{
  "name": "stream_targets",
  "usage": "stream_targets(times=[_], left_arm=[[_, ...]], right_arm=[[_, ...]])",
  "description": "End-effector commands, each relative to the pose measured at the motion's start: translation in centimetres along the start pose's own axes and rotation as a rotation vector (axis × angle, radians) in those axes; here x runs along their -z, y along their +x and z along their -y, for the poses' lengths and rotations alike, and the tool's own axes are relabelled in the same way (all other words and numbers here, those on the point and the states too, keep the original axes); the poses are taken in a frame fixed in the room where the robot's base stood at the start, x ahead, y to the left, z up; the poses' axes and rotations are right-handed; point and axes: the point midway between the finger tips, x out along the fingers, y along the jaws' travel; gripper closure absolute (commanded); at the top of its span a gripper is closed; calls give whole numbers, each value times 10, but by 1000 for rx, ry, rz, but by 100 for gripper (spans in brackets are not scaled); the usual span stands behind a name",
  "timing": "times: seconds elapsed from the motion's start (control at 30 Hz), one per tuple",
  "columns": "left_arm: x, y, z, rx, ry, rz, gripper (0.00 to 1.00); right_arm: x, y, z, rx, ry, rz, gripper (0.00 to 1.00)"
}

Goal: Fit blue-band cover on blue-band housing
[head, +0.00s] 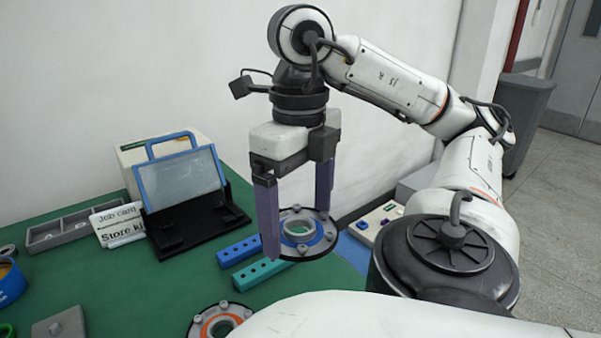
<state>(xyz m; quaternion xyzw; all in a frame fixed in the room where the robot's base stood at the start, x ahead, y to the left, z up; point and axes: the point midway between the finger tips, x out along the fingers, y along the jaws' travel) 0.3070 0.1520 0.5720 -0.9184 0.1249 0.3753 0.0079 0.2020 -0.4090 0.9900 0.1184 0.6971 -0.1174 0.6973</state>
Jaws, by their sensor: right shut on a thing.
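The blue-band cover (320,244) is a grey, dark-rimmed disc with small bosses and a blue ring around its central hole. My right gripper (297,232) points down with its two purple fingers shut on this cover, near the table's back right edge. The blue-band housing (9,287) appears to be the blue round part cut off by the left picture edge, with a copper-coloured inside. It stands well away from the right gripper. My left gripper is not in view.
An orange-band cover (206,323) lies at the front. Blue (240,250) and teal (262,274) bars with holes lie by the gripper. A tablet on a black stand (195,218), a job card (118,222) and a grey tray (68,229) stand behind. The green mat (120,285) is clear mid-left.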

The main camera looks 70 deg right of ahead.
Motion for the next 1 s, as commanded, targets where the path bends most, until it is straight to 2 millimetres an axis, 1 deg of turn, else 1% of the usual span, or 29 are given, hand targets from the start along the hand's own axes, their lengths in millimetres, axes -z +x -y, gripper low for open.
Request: stream_targets(times=[0.2,0.37,1.0], left_arm=[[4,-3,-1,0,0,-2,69],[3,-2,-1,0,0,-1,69],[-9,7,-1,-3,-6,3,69]], right_arm=[[-8,-2,-21,0,-10,1,43],[-14,-1,-39,0,-11,1,43],[-40,1,-112,0,-9,1,43]])
